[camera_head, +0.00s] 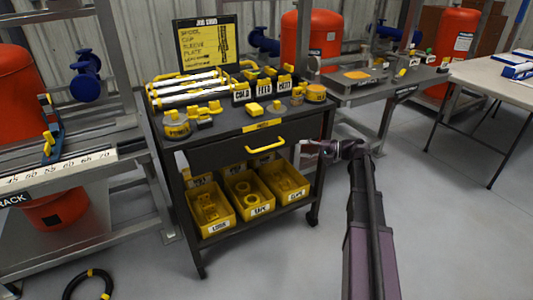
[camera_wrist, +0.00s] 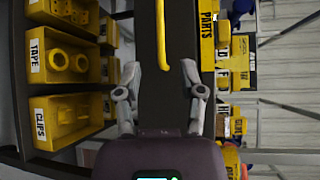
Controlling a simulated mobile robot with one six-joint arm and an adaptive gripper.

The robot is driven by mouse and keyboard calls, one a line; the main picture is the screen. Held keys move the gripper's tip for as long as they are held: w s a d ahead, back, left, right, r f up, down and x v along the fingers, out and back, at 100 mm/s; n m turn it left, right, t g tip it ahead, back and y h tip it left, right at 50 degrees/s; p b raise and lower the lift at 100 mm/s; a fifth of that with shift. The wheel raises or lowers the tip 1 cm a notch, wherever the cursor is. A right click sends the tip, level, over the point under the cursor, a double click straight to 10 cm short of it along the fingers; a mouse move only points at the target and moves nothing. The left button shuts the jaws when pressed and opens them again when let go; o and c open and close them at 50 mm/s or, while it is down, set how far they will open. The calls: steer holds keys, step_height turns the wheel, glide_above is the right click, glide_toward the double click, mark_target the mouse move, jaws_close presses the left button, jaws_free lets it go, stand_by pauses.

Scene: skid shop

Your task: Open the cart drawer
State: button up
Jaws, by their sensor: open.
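The dark cart (camera_head: 322,112) stands in the middle of the head view with a drawer (camera_head: 222,160) under its top. The drawer looks shut. Its yellow bar handle (camera_head: 266,148) is on the front face and also shows in the wrist view (camera_wrist: 161,38), upright there and between the lines of my fingers. My gripper (camera_head: 304,152) is open and empty, to the right of the handle in the head view. In the wrist view my gripper (camera_wrist: 160,82) has its two fingers spread, with the handle ahead of them and apart from both.
Yellow bins (camera_head: 211,212) labelled TAPE and CLIPS, among others, sit on the cart's lower shelf, beside my fingers in the wrist view. Tools and labelled boxes cover the cart top. A steel bench (camera_head: 370,92) stands behind right.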

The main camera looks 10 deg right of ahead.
mark_target(270, 147)
stand_by(0.4)
steer(key=b+x, duration=0.2)
steer(key=x, duration=1.2)
steer(key=shift+d, duration=0.1)
